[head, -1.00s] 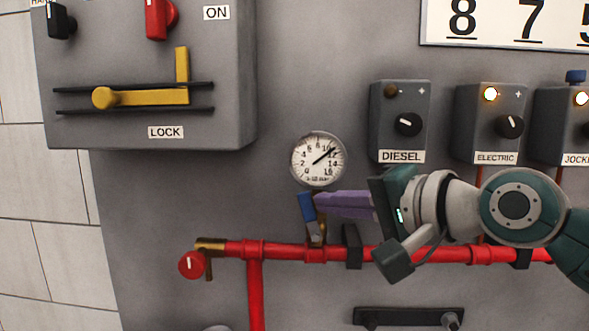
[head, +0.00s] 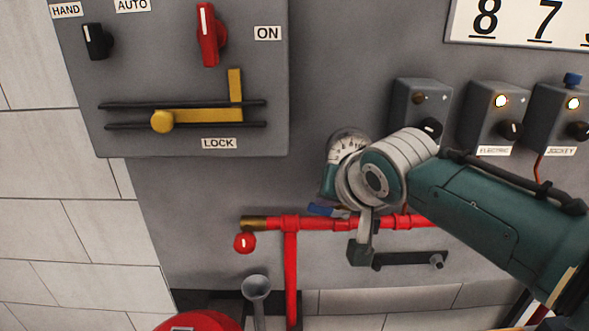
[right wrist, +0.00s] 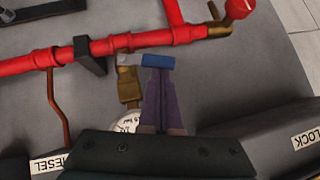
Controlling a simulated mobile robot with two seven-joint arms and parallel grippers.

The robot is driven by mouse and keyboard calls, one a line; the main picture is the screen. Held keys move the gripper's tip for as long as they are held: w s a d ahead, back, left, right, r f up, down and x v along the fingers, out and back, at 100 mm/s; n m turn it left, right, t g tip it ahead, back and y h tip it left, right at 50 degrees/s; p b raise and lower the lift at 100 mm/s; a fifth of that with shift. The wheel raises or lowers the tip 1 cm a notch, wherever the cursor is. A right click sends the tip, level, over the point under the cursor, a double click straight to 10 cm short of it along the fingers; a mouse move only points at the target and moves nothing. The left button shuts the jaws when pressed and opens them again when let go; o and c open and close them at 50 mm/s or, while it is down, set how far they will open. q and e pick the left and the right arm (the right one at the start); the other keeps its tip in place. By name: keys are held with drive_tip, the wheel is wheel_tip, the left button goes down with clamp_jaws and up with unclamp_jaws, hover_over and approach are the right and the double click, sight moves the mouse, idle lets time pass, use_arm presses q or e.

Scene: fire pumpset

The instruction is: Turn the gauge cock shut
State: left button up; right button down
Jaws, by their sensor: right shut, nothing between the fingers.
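The gauge cock has a blue lever handle (right wrist: 159,62) and a brass body (right wrist: 128,88) on the red pipe. The lever lies roughly along the pipe, crosswise to the body; in the head view it (head: 323,209) points left. The pressure gauge (head: 348,142) is partly hidden by my right wrist; its edge also shows in the right wrist view (right wrist: 126,122). My right gripper (right wrist: 159,70) has its purple fingers together and empty, tips at the gauge side of the lever. I cannot tell whether they touch. In the head view my wrist hides the fingers. My left gripper is not in view.
The red pipe (head: 270,223) runs below the cock, with a red-capped end valve (head: 244,242) at left. A grey cabinet with a yellow lock lever (head: 200,117) is upper left. Diesel, electric (head: 492,115) and jockey boxes are at right. A black handle bar (head: 410,259) is below the pipe.

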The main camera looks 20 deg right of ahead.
drive_tip(key=shift+w+a+f+b, duration=0.15)
drive_tip(key=shift+a+f+b, duration=0.25)
drive_tip(key=shift+a+f, duration=0.25)
drive_tip(key=shift+f, duration=0.05)
idle(0.5)
drive_tip(key=s+a+r+p, duration=0.2)
drive_tip(key=s+r+p, duration=0.4)
drive_tip(key=r, duration=0.5)
drive_tip(key=s+d+f+n+g, duration=0.1)
drive_tip(key=s+f+n+g, duration=0.15)
drive_tip(key=s, duration=1.15)
drive_tip(key=s+d+f+n+g, duration=0.15)
drive_tip(key=s+n+g, duration=0.25)
drive_tip(key=s, duration=1.1)
wheel_tip(320, 180, up, 17)
drive_tip(key=p, duration=1.7)
drive_tip(key=shift+w+a+r+t, duration=0.15)
drive_tip(key=shift+w+t, duration=0.2)
drive_tip(key=shift+w, duration=0.05)
